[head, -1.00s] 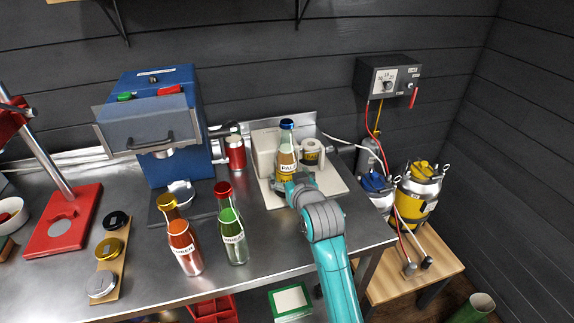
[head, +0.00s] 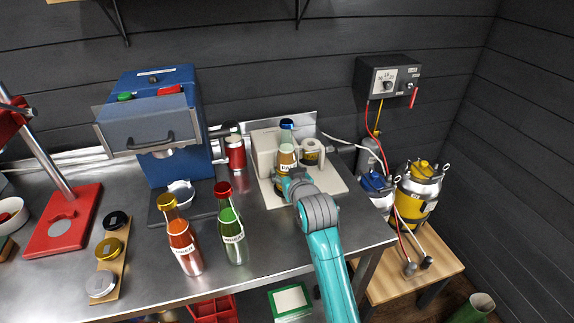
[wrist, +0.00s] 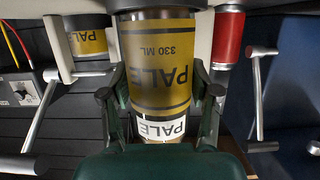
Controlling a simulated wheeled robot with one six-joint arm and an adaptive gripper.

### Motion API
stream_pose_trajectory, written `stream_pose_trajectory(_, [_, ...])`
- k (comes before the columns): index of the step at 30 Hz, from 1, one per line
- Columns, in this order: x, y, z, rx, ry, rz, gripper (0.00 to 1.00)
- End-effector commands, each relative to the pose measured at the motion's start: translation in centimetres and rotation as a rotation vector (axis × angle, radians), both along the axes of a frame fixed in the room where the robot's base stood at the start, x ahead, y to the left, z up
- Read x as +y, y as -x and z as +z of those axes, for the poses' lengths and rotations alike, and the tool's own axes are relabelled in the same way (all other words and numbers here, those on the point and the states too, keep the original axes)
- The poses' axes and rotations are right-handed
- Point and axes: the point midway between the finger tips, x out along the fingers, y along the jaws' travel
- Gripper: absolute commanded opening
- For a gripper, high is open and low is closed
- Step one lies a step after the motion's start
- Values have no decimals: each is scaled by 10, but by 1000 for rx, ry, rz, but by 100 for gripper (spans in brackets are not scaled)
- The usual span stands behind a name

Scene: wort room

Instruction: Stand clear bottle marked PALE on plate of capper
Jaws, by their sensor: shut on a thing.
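The clear bottle marked PALE (head: 287,155) has a blue cap, amber contents and a white label. It is upright at the cream machine at the back of the bench. In the wrist view the bottle (wrist: 160,65) shows a yellow PALE 330 ML label and a white PALE label between my fingers. My gripper (head: 290,182) is shut on it; its fingers also show in the wrist view (wrist: 160,98). The bottle's base is hidden, so I cannot tell whether it touches the machine. The red capper at the far left has a grey round plate (head: 62,227), which is bare.
An orange bottle (head: 184,243) and a green bottle (head: 231,232) stand at the bench front. A blue machine (head: 160,110) stands behind them. A wooden strip (head: 109,262) with several caps lies beside the capper. A red can (head: 236,155) stands left of the cream machine (head: 263,150).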

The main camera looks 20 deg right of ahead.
Motion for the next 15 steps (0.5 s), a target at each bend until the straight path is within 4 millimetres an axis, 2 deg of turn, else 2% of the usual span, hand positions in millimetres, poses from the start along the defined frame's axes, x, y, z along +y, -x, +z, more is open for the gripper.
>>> stream_pose_trajectory(15, [0,0,10,-5,0,0,38])
